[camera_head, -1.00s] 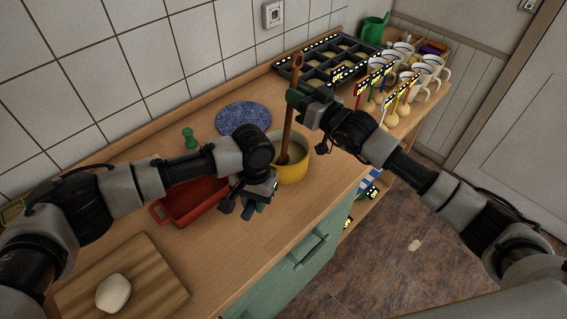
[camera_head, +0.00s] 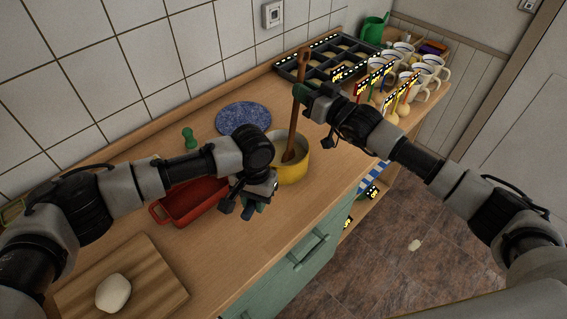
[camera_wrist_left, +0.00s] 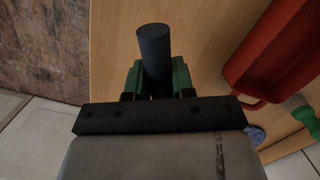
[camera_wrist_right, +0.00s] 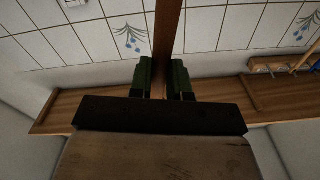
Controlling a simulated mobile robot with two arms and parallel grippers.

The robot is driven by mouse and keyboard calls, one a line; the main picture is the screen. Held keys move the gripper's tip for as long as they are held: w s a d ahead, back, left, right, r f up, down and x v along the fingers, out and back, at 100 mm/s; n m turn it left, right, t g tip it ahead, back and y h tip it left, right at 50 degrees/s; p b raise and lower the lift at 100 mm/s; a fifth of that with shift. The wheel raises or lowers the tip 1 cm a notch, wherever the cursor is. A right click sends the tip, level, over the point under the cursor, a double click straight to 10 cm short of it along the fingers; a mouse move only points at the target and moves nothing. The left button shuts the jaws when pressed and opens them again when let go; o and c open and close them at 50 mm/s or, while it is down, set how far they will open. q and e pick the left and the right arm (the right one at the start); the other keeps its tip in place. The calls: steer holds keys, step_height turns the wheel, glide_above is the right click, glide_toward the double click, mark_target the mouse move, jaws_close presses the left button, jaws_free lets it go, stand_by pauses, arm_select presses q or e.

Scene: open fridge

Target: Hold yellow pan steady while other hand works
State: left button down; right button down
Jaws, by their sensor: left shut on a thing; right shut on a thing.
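The yellow pan (camera_head: 292,172) stands on the wooden counter in the middle of the head view, with pale contents partly visible inside. My left gripper (camera_head: 258,196) is beside its near left side, shut on a dark round handle (camera_wrist_left: 155,45), seen between the green fingers in the left wrist view. Where the handle joins the pan is hidden by my left gripper. My right gripper (camera_head: 303,92) is shut on a long brown wooden utensil (camera_head: 294,122) above the pan. The utensil is nearly upright, leaning slightly right, its lower end inside the pan.
A red baking dish (camera_head: 163,218) lies to the left, and a wooden board (camera_head: 155,290) with dough (camera_head: 113,293) at the front left. A blue round mat (camera_head: 243,118) is behind the pan. A dark compartment tray (camera_head: 284,72) and several mugs (camera_head: 428,66) stand at the back right.

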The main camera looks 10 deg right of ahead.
step_height(320, 180, up, 9)
stand_by(0.8)
steer(key=shift+r, duration=0.1)
arm_select(q)
steer(key=c, duration=0.9)
jaws_free()
steer(key=shift+o, duration=0.2)
steer(key=shift+r, duration=0.1)
step_height(320, 180, up, 12)
steer(key=w, duration=0.1)
steer(key=shift+w+d, duration=0.2)
steer(key=shift+d, duration=0.15)
steer(key=shift+f, duration=0.2)
